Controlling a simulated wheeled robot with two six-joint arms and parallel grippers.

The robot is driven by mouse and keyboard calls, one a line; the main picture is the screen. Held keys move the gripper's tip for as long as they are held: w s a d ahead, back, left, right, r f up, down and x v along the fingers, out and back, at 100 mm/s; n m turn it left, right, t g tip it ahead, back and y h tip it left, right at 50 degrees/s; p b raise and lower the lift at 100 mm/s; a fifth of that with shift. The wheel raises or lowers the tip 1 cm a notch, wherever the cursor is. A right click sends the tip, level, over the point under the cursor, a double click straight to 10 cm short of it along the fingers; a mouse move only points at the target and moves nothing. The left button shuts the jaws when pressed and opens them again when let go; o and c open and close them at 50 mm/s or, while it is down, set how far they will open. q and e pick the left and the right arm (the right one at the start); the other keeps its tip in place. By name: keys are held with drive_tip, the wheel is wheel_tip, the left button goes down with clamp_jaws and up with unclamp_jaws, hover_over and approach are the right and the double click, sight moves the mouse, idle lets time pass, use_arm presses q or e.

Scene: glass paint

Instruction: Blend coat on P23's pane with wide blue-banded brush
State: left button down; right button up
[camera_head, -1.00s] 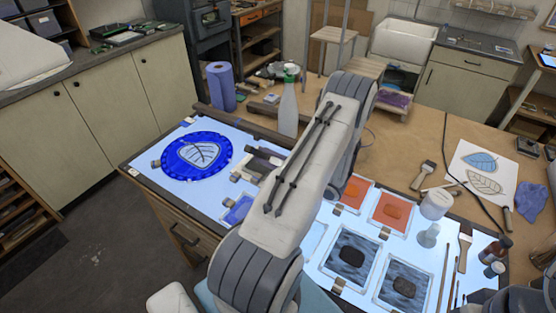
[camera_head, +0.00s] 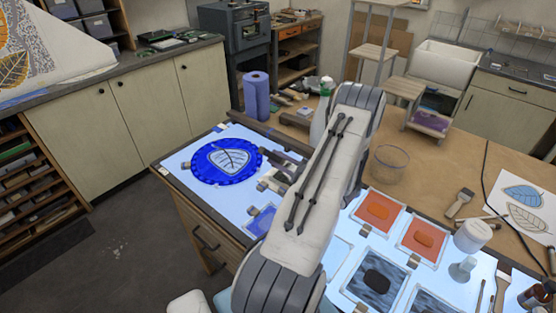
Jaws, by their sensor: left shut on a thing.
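A round blue pane (camera_head: 211,175) with a pale leaf motif lies flat at the left of the lit table. A smaller blue pane (camera_head: 262,221) lies nearer, partly behind my left arm. No pane label is readable, so I cannot tell which is P23's. My left gripper (camera_head: 279,177) is low over the table, just right of the round pane, partly hidden by my forearm. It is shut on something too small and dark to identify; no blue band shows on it. My right gripper is not in view.
Orange panes (camera_head: 379,211) and dark grey panes (camera_head: 374,281) lie right of my arm. A clear tub (camera_head: 388,166), a flat brush (camera_head: 459,204) and a white jar (camera_head: 472,236) stand or lie further right. A blue roll (camera_head: 256,96) and spray bottle (camera_head: 320,112) are behind.

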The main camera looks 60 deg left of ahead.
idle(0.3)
use_arm(q)
drive_tip(key=shift+s, duration=0.1)
drive_tip(key=shift+b, duration=0.4)
drive_tip(key=shift+f+b, duration=0.4)
idle(0.4)
drive_tip(key=shift+d, duration=0.15)
